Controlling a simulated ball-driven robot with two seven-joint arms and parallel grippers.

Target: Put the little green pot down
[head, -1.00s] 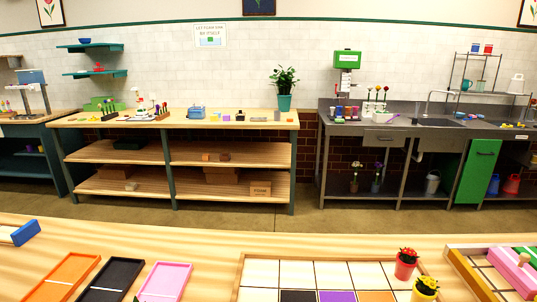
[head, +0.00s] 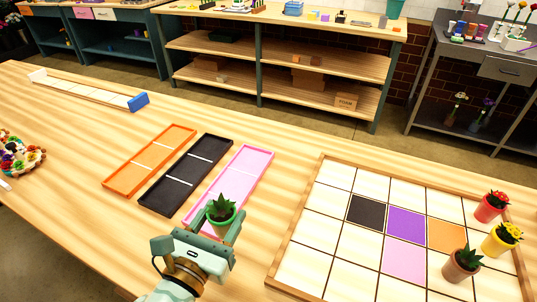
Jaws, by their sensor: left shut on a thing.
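The little green pot (head: 220,226) holds a dark green spiky plant (head: 221,207). My left gripper (head: 222,229) is shut on it, at the bottom middle of the head view. The pot shows over the near end of the pink tray (head: 243,167); I cannot tell whether it touches the tray or is above it. The gripper hides part of the pot's sides. My right gripper is not in view.
Black (head: 170,193) and orange (head: 130,178) trays lie left of the pink one, all empty. A tiled grid board (head: 333,226) lies right, with red (head: 487,211), yellow (head: 494,244) and brown (head: 455,270) potted plants. Bare table lies between trays and board.

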